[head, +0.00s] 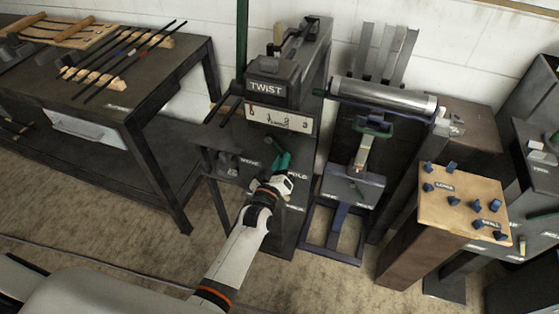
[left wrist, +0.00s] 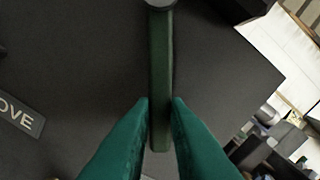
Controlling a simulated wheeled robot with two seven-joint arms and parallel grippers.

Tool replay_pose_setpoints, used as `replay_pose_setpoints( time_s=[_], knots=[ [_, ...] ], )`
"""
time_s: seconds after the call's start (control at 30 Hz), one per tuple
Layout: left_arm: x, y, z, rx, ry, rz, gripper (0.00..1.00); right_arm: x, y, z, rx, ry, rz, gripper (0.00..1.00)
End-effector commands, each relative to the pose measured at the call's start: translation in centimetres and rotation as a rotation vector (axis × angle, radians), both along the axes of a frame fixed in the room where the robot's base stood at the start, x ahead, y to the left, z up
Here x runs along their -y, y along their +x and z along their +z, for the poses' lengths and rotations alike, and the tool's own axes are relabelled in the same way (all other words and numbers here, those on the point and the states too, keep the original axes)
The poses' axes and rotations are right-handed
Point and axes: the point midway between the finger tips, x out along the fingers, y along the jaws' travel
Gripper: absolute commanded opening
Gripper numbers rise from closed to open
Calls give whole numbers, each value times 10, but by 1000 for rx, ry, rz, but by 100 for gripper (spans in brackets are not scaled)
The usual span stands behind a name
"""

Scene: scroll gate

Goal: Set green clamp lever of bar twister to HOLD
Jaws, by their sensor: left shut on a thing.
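The bar twister (head: 268,92) is a dark machine with a TWIST plate. Its front panel carries a MOVE label (head: 249,163) at left and a HOLD label (head: 297,175) at right. My left gripper (head: 281,160), with green fingers, is at this panel between the two labels. In the left wrist view its fingers are shut on the green clamp lever (left wrist: 161,75), one on each side near its free end. The lever's round pivot end is at the top edge, and the MOVE label (left wrist: 20,116) is to the left. In the head view the gripper mostly hides the lever. My right gripper is out of view.
A roller machine (head: 385,97) stands close to the right of the twister. A wooden-topped stand (head: 460,185) with several blue pegs is further right. A dark workbench (head: 130,85) with rods is at left. Open floor lies in front.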

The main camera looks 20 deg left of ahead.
Motion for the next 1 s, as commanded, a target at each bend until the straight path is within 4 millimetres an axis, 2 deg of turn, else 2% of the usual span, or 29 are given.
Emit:
replay_pose_setpoints(
  time_s=[0.47, 0.5, 0.6, 0.87, 1.0],
  knots=[
    [1, 0, 0, -2, -18, -1, 0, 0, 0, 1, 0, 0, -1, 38],
    [2, 0, 0, -2, -18, -1, 19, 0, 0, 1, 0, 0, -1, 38],
    [1, 0, 0, -1, -17, -1, 36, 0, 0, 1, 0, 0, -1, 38],
    [1, 0, 0, -1, -14, -1, 36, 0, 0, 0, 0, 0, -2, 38],
    [1, -8, -1, -2, -14, 0, 36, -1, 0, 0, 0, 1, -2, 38]
  ],
)
